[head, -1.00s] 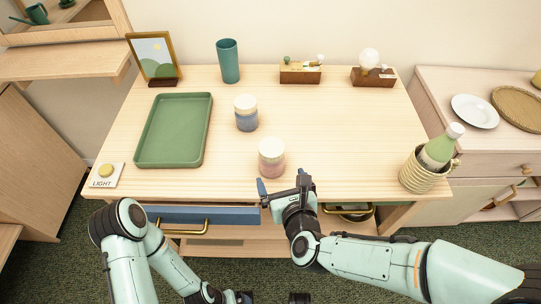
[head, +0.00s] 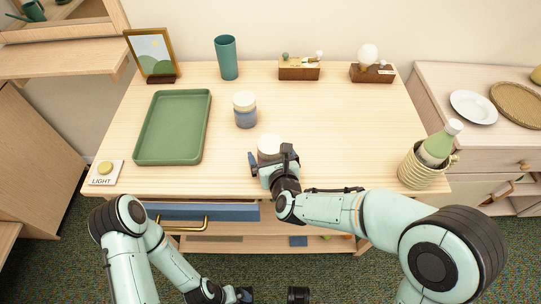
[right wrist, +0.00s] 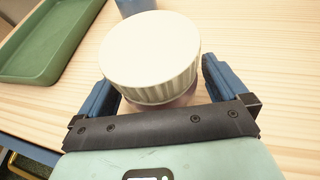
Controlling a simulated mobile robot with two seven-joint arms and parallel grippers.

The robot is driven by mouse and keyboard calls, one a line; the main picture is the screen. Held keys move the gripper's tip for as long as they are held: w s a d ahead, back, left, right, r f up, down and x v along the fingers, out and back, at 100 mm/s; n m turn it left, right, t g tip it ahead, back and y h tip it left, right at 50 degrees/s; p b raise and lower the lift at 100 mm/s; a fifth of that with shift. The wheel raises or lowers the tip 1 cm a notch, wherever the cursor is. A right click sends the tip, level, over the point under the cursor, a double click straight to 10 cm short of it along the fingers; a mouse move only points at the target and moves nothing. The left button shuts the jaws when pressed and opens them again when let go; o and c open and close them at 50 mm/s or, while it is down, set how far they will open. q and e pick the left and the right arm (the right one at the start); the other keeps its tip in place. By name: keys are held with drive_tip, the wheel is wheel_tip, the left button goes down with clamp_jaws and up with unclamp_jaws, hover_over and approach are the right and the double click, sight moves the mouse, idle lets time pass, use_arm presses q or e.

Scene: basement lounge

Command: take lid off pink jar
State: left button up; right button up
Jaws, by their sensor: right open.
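The pink jar (right wrist: 186,101) stands upright near the front edge of the table, mostly hidden by my right gripper in the head view. Its cream ribbed lid (right wrist: 150,55) is on top and also shows in the head view (head: 269,144). My right gripper (head: 270,158) is open, with its blue fingers on either side of the jar just below the lid; contact cannot be told. It also shows in the right wrist view (right wrist: 158,85). My left gripper (head: 240,295) is low in front of the table at the bottom edge of the head view, its jaws unclear.
A blue jar with a cream lid (head: 245,110) stands behind the pink jar. A green tray (head: 140,152) lies to the left, near a light button (head: 105,169). A bottle in a basket (head: 425,166) stands at the right. The table's middle right is clear.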

drive_tip(key=c, duration=1.2)
drive_tip(key=shift+r, duration=0.1)
wheel_tip(320, 180, up, 14)
drive_tip(key=p, duration=0.4)
drive_tip(key=shift+p, duration=0.3)
wheel_tip(320, 180, up, 6)
drive_tip(key=p, duration=0.2)
drive_tip(key=shift+p, duration=0.35)
drive_tip(key=shift+o, duration=1.2)
drive_tip(key=c, duration=0.5)
